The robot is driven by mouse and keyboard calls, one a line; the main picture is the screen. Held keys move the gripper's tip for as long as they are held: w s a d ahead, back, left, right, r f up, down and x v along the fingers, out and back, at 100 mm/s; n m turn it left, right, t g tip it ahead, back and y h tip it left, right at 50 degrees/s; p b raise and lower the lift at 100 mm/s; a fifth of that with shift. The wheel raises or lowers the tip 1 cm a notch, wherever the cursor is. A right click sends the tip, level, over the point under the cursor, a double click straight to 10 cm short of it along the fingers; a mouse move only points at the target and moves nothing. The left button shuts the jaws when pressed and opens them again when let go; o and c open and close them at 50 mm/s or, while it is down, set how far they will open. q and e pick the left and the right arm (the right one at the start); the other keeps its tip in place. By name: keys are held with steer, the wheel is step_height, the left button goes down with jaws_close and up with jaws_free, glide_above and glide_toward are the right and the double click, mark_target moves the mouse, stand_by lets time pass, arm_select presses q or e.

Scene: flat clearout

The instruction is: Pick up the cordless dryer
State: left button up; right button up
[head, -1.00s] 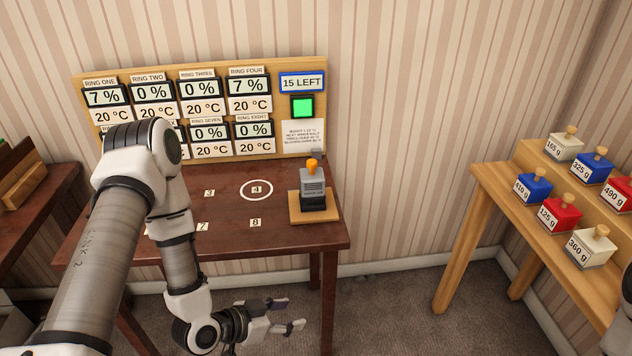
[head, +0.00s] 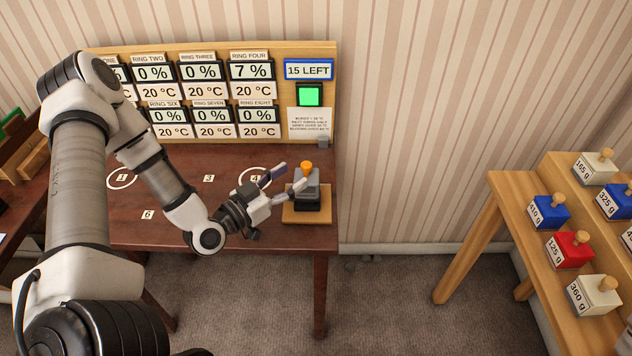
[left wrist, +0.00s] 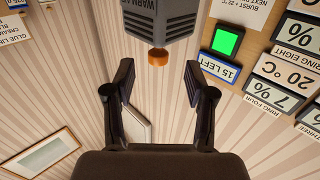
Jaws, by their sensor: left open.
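The cordless dryer (head: 309,187) is a grey upright block with an orange top. It stands on a small wooden base at the right end of the dark table. My left gripper (head: 290,176) is open just left of the dryer, with its fingers pointing towards it. In the left wrist view the dryer (left wrist: 160,20) shows upside down ahead of the open fingers (left wrist: 160,85), with its orange top towards them. Nothing is between the fingers. I cannot tell from the head view whether a finger touches the dryer. My right gripper is not in view.
The dark table (head: 180,232) carries numbered spots and white rings. A display board (head: 225,148) with percent and temperature readings, a "15 LEFT" sign (head: 309,69) and a green light (head: 309,96) stands behind. At right, a wooden stand (head: 508,195) holds several labelled weights.

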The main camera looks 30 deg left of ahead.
mark_target(302, 167)
arm_select(q)
steer(key=x, duration=0.5)
steer(key=shift+w+d+r, duration=0.25)
steer(key=shift+w, duration=0.05)
steer(key=shift+s+r, duration=0.2)
steer(key=shift+w, duration=0.1)
jaws_close()
